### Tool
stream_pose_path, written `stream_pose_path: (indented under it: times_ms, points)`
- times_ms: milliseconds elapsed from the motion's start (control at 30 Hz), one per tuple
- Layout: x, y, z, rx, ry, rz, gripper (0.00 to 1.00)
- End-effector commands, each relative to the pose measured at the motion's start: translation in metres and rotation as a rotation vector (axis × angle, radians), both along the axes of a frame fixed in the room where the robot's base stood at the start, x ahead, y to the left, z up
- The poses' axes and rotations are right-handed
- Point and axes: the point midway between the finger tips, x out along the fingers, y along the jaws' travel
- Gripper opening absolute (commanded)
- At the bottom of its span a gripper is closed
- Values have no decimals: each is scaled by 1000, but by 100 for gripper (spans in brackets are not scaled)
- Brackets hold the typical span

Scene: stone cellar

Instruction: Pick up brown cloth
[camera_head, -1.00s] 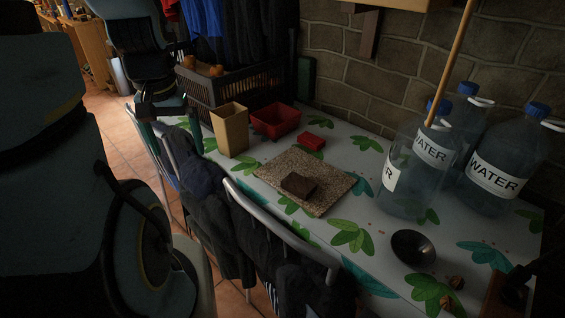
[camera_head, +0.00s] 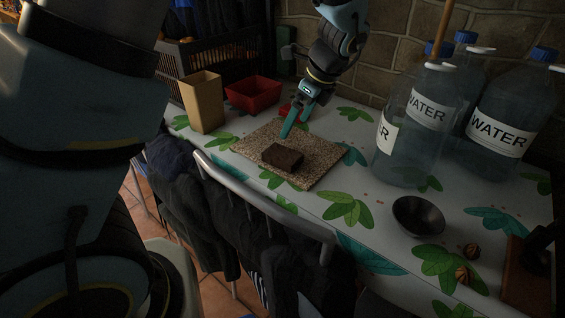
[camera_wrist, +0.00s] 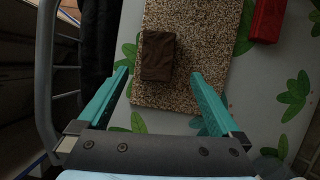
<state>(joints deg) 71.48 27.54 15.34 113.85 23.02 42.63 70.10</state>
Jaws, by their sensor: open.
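The brown cloth (camera_head: 283,157) is a small dark folded block lying on a speckled cork-like board (camera_head: 318,172) on the table. In the wrist view the cloth (camera_wrist: 158,56) lies on the board, ahead of my fingertips and between their lines, nearer the left finger. My gripper (camera_head: 295,125) is over the board, just behind the cloth in the head view. It also shows in the wrist view (camera_wrist: 158,76), with its two teal fingers wide apart and nothing between them. I cannot tell its exact height above the board.
A red tray (camera_head: 253,95), a tan box (camera_head: 203,103) and a dark crate stand at the back left. A small red block (camera_wrist: 267,20) lies beside the board. Water bottles (camera_head: 418,120) and a dark bowl (camera_head: 419,216) are at the right. A chair (camera_head: 262,205) with dark clothes lines the front edge.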

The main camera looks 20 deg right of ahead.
Motion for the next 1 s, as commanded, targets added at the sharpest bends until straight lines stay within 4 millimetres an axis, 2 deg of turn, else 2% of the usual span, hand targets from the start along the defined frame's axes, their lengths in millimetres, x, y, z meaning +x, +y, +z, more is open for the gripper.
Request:
stream_pose_path:
  times_ms: [300,567,800,1000]
  points:
    - [13,9,-41,9,1,-9,100]
    - [16,13,-59,7,1,-8,100]
    - [21,21,-91,7,1,-7,100]
    - [25,22,-101,3,1,-6,100]
